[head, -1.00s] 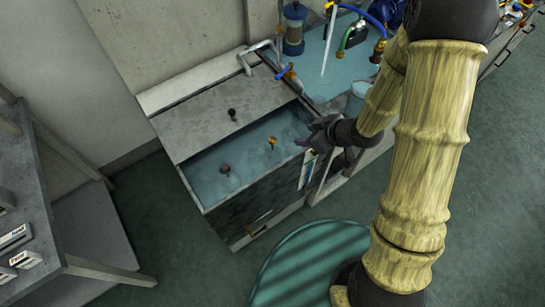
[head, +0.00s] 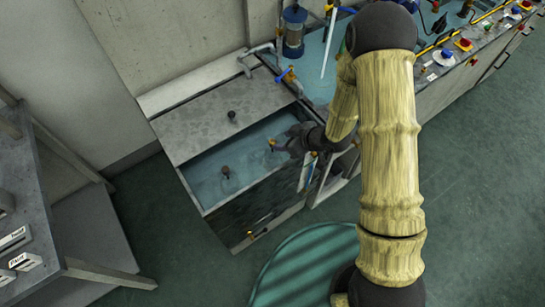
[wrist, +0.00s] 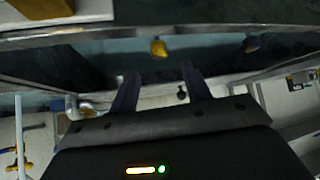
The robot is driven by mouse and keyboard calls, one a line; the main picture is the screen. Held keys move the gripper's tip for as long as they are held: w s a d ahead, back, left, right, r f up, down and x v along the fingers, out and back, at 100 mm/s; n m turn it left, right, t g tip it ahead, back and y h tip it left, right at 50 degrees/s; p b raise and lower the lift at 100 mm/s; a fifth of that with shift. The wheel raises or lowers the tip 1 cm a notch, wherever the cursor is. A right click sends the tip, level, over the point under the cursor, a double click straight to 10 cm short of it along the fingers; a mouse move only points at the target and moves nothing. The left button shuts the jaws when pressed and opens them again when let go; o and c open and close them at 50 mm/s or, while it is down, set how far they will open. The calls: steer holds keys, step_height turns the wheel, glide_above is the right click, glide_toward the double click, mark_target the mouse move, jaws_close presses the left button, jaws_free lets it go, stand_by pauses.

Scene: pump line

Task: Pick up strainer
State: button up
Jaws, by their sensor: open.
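Two small pieces show in the water of the open tank, and I cannot tell for sure which is the strainer. One is a brass-yellow piece (head: 272,142); the other is a dark brown, knob-like piece (head: 225,171) to its lower left. In the wrist view the brass piece (wrist: 159,49) is ahead of the fingertips, roughly between their lines, and the brown piece (wrist: 251,44) is off to the right. My gripper (head: 287,145) is over the tank's right end, close to the brass piece. In the wrist view my gripper (wrist: 160,76) is open with nothing between its fingers.
The tank (head: 254,210) has a grey lid (head: 205,125) with a black knob (head: 232,115) over its back part. Its walls surround the water. A pipe and blue-handled valve (head: 285,74) stand at its back right corner. A workbench (head: 450,75) with fittings extends right.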

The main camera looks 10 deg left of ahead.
mark_target(273, 141)
steer(key=shift+x, duration=1.95)
steer(key=shift+p+x, duration=0.65)
steer(key=shift+x, duration=2)
steer(key=shift+d, duration=0.1)
jaws_close()
